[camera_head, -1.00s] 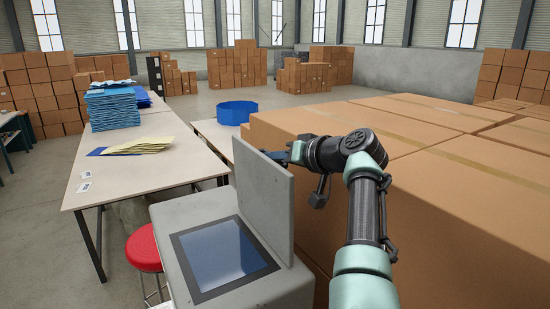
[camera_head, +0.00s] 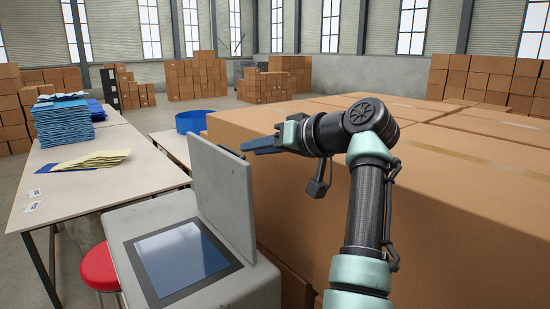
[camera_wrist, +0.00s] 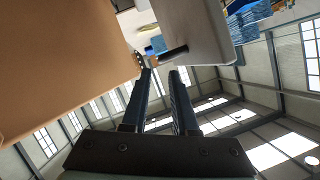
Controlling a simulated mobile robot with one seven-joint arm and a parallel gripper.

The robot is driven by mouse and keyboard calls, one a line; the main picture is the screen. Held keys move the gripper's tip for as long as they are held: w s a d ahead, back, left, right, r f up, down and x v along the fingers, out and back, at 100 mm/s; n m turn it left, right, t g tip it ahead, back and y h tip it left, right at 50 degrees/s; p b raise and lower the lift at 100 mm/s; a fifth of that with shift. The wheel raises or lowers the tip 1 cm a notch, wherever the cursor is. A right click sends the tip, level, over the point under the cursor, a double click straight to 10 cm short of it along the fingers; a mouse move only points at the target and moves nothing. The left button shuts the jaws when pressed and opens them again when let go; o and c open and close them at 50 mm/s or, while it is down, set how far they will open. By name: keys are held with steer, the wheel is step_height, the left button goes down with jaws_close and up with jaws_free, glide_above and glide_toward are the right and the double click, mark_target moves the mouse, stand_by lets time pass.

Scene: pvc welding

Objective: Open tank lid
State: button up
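The grey tank (camera_head: 130,225) stands at lower left in the head view, with a dark blue glossy panel (camera_head: 182,258) in its top. Its flat grey lid (camera_head: 222,195) stands upright along the tank's right side. In the wrist view the lid (camera_wrist: 200,30) is at the top, with a short dark handle (camera_wrist: 174,52) sticking out from its edge or face. My gripper (camera_head: 250,147) is behind and right of the lid's upper edge. In the wrist view its two fingers (camera_wrist: 162,72) are apart with nothing visible between them, their tips just short of the handle.
Large cardboard boxes (camera_head: 400,220) fill the right side, close beneath my arm. A table (camera_head: 110,185) with blue and yellow stacks stands at left. A red stool (camera_head: 100,268) is by the tank. A blue round tub (camera_head: 200,120) sits behind the lid.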

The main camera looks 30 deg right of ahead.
steer(key=shift+b+v, duration=0.6)
steer(key=shift+v, duration=1.7)
